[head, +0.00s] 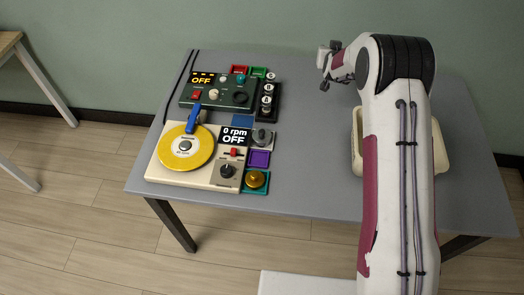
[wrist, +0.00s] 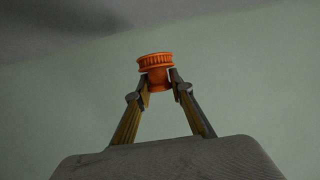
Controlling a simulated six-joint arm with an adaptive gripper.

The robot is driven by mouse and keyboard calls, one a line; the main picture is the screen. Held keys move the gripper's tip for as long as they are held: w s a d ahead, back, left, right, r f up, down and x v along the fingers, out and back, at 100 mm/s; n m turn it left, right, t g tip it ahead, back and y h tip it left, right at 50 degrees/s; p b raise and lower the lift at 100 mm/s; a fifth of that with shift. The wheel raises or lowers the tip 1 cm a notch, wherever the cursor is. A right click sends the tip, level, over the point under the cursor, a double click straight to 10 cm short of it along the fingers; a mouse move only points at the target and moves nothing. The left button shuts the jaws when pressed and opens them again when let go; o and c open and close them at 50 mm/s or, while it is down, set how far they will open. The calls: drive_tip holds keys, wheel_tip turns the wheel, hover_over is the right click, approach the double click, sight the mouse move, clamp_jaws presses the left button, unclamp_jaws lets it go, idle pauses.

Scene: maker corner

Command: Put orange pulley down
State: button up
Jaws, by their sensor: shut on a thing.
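The orange pulley (wrist: 155,62) shows in the wrist view, with a ribbed rim on top and a narrower body below. My gripper (wrist: 158,80) is shut on that lower body, one finger on each side. Only the wall shows behind the pulley there. In the head view my gripper (head: 335,79) is beyond the arm's bend, near the back of the grey table (head: 310,160). The pulley cannot be made out in the head view, and its height above the table is unclear.
A cream box with a yellow disc (head: 186,152) and a dark green box reading OFF (head: 232,94) stand on the left. Coloured square trays, such as the purple one (head: 259,159), lie beside them. A cream bin (head: 357,150) is partly hidden behind my arm. The table's middle is clear.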

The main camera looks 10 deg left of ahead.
drive_tip(key=s+a+n+g+y, duration=0.1)
drive_tip(key=s+a+n+y, duration=0.2)
drive_tip(key=s, duration=0.9)
drive_tip(key=s+a+n+g+y, duration=0.2)
drive_tip(key=s+a+n+y, duration=0.1)
drive_tip(key=s+a, duration=0.6)
drive_tip(key=s+a+n+g+y, duration=0.1)
drive_tip(key=s+a+n+y, duration=0.2)
drive_tip(key=s+a, duration=0.4)
drive_tip(key=s+n, duration=0.1)
drive_tip(key=s, duration=0.7)
drive_tip(key=shift+s+f+g+y, duration=0.3)
drive_tip(key=shift+s+g+y, duration=0.05)
drive_tip(key=shift+g+y, duration=0.05)
drive_tip(key=shift+f, duration=2.95)
drive_tip(key=shift+f, duration=2.1)
drive_tip(key=shift+f, duration=0.25)
